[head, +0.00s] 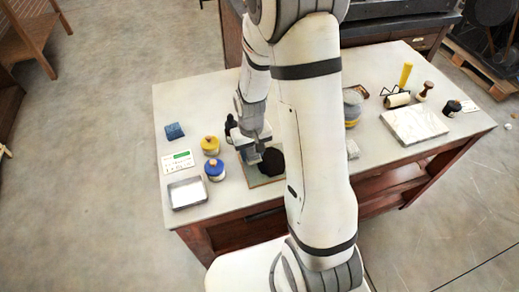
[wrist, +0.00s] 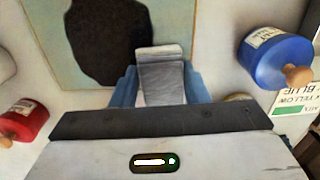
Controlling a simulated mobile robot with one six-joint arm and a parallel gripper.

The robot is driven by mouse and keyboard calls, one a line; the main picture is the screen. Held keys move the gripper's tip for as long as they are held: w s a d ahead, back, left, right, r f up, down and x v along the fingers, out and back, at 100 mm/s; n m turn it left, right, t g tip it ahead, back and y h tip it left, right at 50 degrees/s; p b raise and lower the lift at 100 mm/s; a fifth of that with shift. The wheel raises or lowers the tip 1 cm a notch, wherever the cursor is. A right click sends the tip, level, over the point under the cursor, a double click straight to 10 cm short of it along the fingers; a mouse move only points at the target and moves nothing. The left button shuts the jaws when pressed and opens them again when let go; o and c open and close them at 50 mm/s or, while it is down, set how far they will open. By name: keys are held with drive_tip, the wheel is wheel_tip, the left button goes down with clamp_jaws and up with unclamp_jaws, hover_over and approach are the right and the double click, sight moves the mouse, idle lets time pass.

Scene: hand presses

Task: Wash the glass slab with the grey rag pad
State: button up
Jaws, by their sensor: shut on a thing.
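The glass slab (head: 254,178) lies flat on the table, partly hidden behind my arm. In the wrist view the slab (wrist: 45,35) is pale green with a tan border. A large dark patch of ink (wrist: 105,42) covers its middle; the patch also shows in the head view (head: 272,162). My gripper (wrist: 160,88) is shut on the grey rag pad (wrist: 162,72), which sticks out past the blue fingers. In the head view my gripper (head: 255,152) is over the slab beside the dark patch. I cannot tell whether the pad touches the glass.
A yellow jar (head: 210,146) and a blue jar (head: 214,171) stand left of the slab. A metal tray (head: 188,193), a card (head: 176,161) and a blue block (head: 174,131) lie farther left. A red jar (wrist: 23,120) shows in the wrist view. A pale stone slab (head: 414,125) lies right.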

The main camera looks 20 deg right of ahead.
sight(253, 150)
drive_tip(key=shift+d+r+p, duration=0.15)
drive_tip(key=shift+r+p, duration=1.85)
drive_tip(key=shift+r, duration=1.85)
